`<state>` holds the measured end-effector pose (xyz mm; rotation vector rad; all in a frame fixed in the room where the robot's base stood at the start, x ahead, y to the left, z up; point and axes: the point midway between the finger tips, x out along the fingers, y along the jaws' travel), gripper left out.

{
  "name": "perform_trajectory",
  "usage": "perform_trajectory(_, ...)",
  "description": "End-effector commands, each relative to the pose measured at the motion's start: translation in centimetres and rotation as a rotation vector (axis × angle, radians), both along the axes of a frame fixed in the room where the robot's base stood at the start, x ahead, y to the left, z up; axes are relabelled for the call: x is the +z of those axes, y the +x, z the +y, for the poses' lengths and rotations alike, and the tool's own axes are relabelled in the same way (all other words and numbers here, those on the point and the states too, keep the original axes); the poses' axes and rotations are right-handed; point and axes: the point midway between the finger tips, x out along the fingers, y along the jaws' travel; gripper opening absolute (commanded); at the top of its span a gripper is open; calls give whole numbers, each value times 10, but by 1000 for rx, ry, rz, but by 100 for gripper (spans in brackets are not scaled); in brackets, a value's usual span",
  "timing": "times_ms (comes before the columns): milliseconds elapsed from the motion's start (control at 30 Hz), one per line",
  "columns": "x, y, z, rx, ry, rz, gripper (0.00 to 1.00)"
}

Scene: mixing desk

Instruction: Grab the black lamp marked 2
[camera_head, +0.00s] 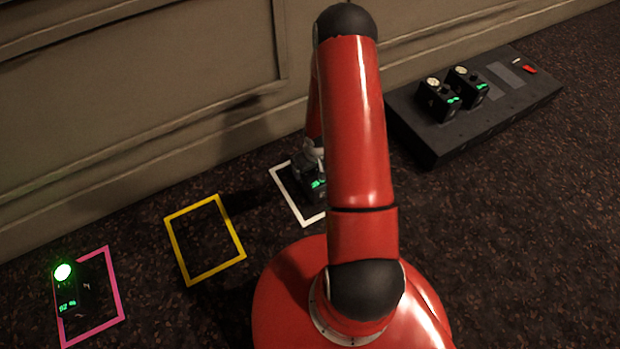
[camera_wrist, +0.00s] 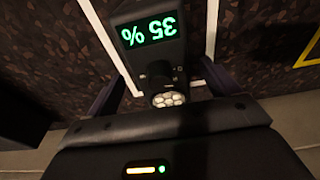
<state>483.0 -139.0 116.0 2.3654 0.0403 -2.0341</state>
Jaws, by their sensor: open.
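A black lamp (camera_head: 312,182) stands in the white square outline (camera_head: 284,197), partly hidden by my red arm in the head view. In the wrist view this lamp (camera_wrist: 152,68) shows a green "35 %" display, upside down, and a round cluster of pale bulbs. My gripper (camera_wrist: 162,88) is open, with one dark finger on each side of the lamp; I cannot tell whether they touch it. Other black lamps are one in the pink outline (camera_head: 120,292) with a lit green top (camera_head: 63,272), and two (camera_head: 437,100) (camera_head: 468,88) on a black case. No mark 2 is readable on any lamp.
The yellow outline (camera_head: 241,255) on the dark speckled floor is empty. The long black case (camera_head: 430,152) lies at the right, with flat grey slots and a red switch (camera_head: 530,69). A beige panelled wall (camera_head: 130,100) runs close behind the outlines.

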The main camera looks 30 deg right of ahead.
Motion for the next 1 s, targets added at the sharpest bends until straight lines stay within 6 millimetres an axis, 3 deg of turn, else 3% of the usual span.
perform_trajectory(233,-37,10,2,1,0,1,87)
perform_trajectory(567,-41,11,2,1,0,0,86)
perform_trajectory(1000,-41,11,2,1,0,0,28)
